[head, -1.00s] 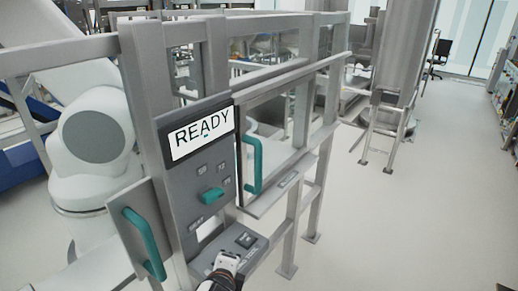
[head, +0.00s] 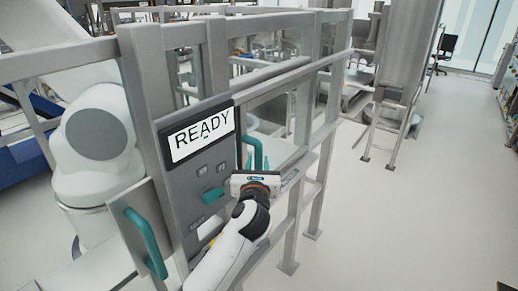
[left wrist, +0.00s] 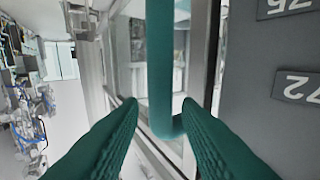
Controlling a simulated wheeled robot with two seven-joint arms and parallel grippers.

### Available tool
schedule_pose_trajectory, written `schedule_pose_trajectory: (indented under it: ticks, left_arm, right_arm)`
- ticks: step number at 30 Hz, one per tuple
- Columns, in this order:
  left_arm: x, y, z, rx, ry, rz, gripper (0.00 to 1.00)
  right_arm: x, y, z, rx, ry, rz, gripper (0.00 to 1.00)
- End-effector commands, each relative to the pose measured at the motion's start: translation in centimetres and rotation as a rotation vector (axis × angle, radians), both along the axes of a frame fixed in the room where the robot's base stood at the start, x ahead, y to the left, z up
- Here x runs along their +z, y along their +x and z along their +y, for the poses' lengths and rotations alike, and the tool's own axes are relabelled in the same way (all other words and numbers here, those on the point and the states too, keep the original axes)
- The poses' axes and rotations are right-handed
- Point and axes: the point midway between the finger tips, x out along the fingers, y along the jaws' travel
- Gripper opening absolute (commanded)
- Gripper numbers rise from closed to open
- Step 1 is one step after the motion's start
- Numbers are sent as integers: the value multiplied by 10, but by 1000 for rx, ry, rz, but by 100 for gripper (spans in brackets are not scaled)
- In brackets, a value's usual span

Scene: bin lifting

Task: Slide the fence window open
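The fence window (head: 277,120) is a clear pane in a grey metal frame, right of the control panel in the head view. Its upright teal handle (head: 247,147) stands at the pane's left edge, the lower part hidden behind my left gripper (head: 256,181). In the left wrist view, the handle (left wrist: 160,65) runs down between the two teal finger pads of my left gripper (left wrist: 160,104). The fingers are apart, with a gap on each side of the handle, and are not closed on it. My right gripper is not in view.
The grey control panel (head: 198,170) shows a READY screen (head: 202,134) and a teal knob (head: 212,195). A second teal handle (head: 146,240) is at its left. A white robot arm (head: 97,140) stands behind the fence. The floor (head: 420,220) at the right is clear.

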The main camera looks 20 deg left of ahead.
Motion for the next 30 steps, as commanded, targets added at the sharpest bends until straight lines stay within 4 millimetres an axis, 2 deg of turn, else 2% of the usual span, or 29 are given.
schedule_pose_trajectory:
  ticks: [3, 9, 15, 23, 24, 29, 30]
  left_arm:
    - [2, 24, 6, 2, -1, 2, 31]
    - [1, 51, 12, 0, -2, 1, 31]
    - [-1, 62, 16, 0, -3, 1, 31]
    - [-1, 64, 16, -1, -4, 1, 31]
    - [-1, 63, 16, -1, -3, 1, 29]
    - [-1, 63, 16, -1, -3, 1, 3]
    - [-1, 63, 16, -1, -3, 1, 0]
  right_arm:
    - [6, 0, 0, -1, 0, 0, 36]
    - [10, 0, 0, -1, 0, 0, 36]
    - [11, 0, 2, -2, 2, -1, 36]
    - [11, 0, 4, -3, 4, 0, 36]
    - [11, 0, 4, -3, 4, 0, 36]
    - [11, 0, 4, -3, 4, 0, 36]
    - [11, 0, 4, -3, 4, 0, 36]
